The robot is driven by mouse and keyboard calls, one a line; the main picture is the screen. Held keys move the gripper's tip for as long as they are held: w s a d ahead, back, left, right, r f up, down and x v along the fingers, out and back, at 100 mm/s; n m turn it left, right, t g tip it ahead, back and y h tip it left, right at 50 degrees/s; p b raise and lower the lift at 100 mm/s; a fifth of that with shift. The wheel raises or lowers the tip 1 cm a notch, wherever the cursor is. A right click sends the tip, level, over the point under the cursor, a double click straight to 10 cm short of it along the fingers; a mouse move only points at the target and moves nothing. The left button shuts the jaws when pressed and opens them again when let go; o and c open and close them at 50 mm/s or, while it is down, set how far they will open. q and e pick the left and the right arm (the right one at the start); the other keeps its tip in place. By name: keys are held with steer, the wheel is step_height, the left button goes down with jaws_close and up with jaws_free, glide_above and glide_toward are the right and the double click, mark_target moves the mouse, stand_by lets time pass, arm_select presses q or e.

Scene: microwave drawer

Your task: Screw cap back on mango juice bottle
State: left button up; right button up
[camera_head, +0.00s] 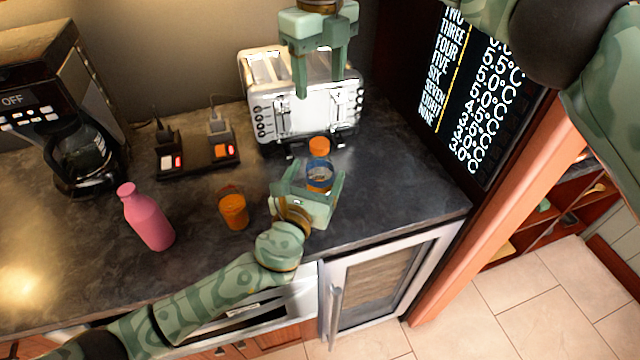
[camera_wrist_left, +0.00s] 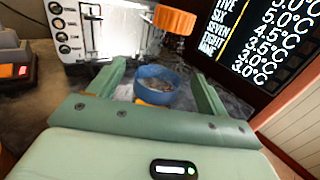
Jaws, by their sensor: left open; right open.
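In the left wrist view, the blue part of the bottle (camera_wrist_left: 157,84) is between the fingers, and the orange cap (camera_wrist_left: 175,20) is farther up. My right gripper (camera_head: 319,86) is open and empty, pointing down in front of the toaster, above the cap.
A silver toaster (camera_head: 262,73) stands behind the bottle. A glass of orange juice (camera_head: 233,211) and a pink bottle (camera_head: 148,220) stand to the left. The counter is clear to the right.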

arm_select(q)
steer(key=v, duration=1.2)
steer(key=shift+p, duration=0.35)
steer(key=shift+w, duration=0.1)
